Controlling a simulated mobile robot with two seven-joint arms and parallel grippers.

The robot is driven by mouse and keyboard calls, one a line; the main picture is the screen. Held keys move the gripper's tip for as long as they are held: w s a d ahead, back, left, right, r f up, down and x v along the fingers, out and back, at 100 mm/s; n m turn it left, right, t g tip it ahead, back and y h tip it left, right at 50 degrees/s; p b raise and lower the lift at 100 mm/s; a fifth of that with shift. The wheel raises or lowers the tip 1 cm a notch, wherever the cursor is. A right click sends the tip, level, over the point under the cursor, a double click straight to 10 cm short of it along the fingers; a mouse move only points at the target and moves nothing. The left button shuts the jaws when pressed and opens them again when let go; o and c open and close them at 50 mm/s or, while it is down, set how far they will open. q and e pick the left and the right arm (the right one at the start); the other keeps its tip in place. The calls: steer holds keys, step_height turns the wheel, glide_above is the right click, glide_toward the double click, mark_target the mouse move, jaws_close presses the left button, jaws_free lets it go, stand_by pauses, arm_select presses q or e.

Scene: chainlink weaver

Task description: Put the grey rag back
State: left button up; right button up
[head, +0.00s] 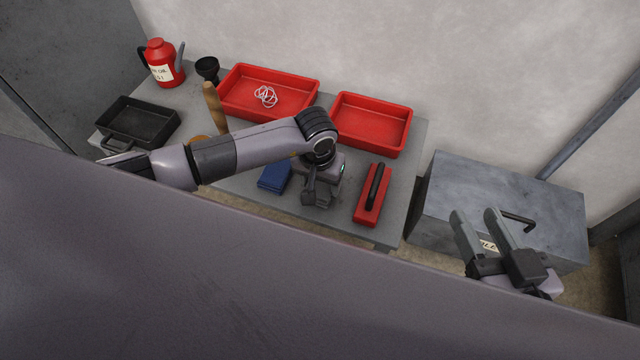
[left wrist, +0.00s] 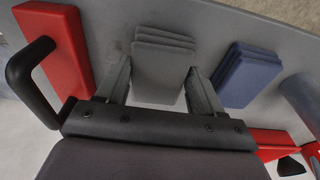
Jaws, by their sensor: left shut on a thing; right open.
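The grey rag (left wrist: 163,68), folded in several layers, lies between the fingers of my left gripper (left wrist: 158,72) in the left wrist view. My left gripper (head: 319,196) is shut on it, low over the front of the grey table (head: 387,232). In the head view the gripper and wrist mostly hide the rag. I cannot tell whether it touches the tabletop. A folded blue rag (head: 274,175) lies just left of the gripper; it also shows in the left wrist view (left wrist: 246,75). My right gripper (head: 475,215) is open and empty, away to the right.
A red block with a black handle (head: 364,206) stands right of the left gripper. Two red trays stand behind: one (head: 231,100) holds white cord, the other (head: 373,128) is empty. A black pan (head: 140,122), red oil can (head: 160,62) and grey metal box (head: 450,190) flank them.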

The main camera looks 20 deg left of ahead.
mark_target(318, 189)
arm_select(q)
steer(key=shift+f, duration=0.25)
steer(key=shift+f, duration=0.2)
steer(key=o, duration=1.2)
arm_select(e)
steer(key=shift+d, duration=0.1)
arm_select(q)
steer(key=shift+r, duration=0.2)
arm_select(e)
steer(key=shift+r, duration=0.1)
arm_select(q)
steer(key=r+p, duration=0.1)
steer(key=r, duration=0.3)
steer(key=s+r+p, duration=0.1)
steer(key=r+p, duration=0.1)
steer(key=r, duration=0.2)
steer(key=r+p, duration=0.2)
steer(key=r, duration=0.2)
steer(key=shift+s, duration=0.2)
arm_select(e)
steer(key=a+g, duration=0.1)
steer(key=a+m+g+y, duration=0.1)
steer(key=a, duration=0.1)
steer(key=shift+w+m, duration=0.3)
steer(key=shift+w, duration=0.1)
